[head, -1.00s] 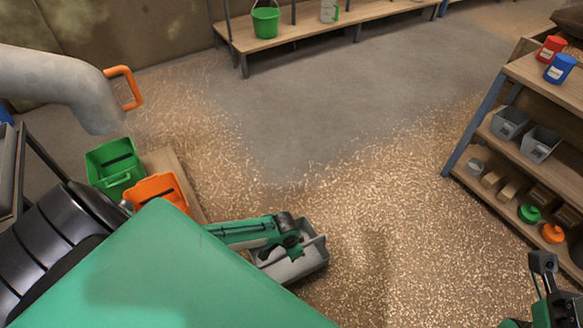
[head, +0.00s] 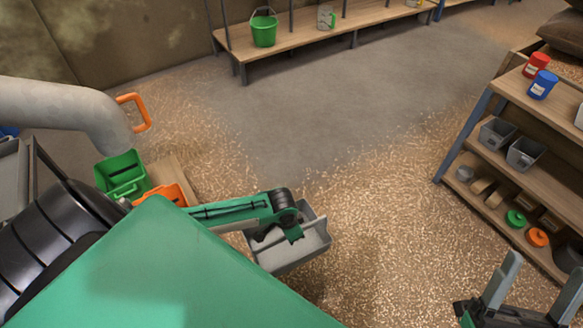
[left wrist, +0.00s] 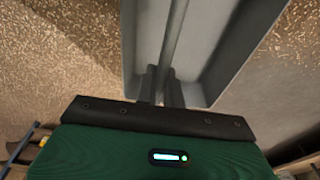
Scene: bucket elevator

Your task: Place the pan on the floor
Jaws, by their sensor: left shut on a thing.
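The grey pan (head: 312,243) hangs over the chip-strewn floor (head: 365,215) in the lower middle of the head view. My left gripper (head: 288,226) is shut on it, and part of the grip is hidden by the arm. In the left wrist view the pan (left wrist: 208,80) fills the upper middle, with the fingers (left wrist: 160,82) closed on a thin grey upright part of it. The pan looks tilted, and its gap to the floor is hard to judge. My right gripper (head: 535,285) is at the lower right, open and empty, with fingers wide apart.
A wooden shelf unit (head: 555,185) is at right. A bench (head: 300,32) with a green bucket (head: 264,30) is at back. The middle floor is clear.

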